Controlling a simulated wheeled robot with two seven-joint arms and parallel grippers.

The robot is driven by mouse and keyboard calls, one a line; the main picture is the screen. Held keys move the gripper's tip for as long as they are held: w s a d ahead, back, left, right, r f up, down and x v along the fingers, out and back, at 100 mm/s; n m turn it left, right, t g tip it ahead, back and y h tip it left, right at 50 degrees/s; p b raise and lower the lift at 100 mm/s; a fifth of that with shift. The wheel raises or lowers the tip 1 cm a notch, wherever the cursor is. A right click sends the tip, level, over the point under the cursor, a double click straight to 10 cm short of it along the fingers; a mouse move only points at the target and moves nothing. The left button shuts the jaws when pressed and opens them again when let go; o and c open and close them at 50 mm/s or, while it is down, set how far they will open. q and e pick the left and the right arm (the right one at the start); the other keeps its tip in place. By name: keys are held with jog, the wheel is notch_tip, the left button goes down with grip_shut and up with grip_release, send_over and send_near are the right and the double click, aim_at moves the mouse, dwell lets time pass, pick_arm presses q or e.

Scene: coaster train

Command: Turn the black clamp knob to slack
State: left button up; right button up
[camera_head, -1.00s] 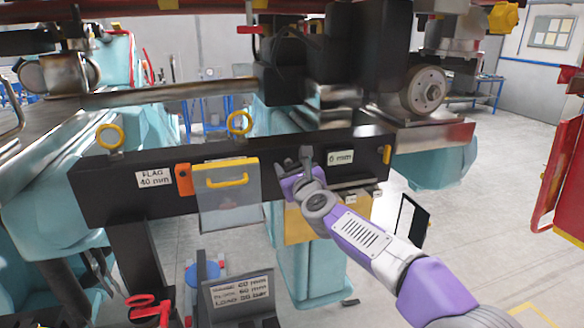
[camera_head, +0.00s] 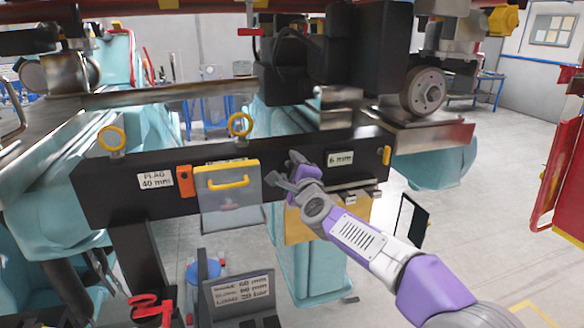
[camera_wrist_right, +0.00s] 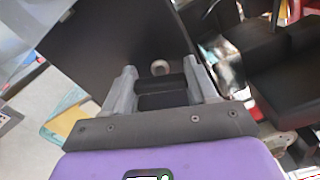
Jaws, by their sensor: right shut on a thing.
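The black clamp knob (camera_wrist_right: 174,84) shows in the right wrist view as a black blocky shape between the two grey fingers of my right gripper (camera_wrist_right: 160,68). The fingers are shut on it from both sides. A small pale round end sits just beyond it, in front of a black surface. In the head view my right gripper (camera_head: 284,171) is at the front face of the black beam (camera_head: 225,160), between the clear flap and the "6 mm" label. The knob is hard to make out there, black on black and largely hidden by the gripper. My left gripper is not in view.
A clear flap with a yellow handle (camera_head: 227,182) hangs just left of my right gripper. A tan box (camera_head: 299,228) is below it. The "6 mm" label (camera_head: 340,159) is to its right. A grey sign (camera_head: 240,290) stands lower left. Open floor lies to the right.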

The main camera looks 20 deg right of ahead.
jog(key=n, duration=0.4)
jog(key=shift+p, duration=0.4)
dwell(0.4)
jog(key=o, duration=1.1)
jog(key=shift+c, duration=0.2)
jog(key=shift+s, duration=0.1)
jog(key=s, duration=0.7)
jog(key=shift+s+b, duration=0.2)
jog(key=shift+b, duration=0.25)
jog(key=shift+d, duration=0.1)
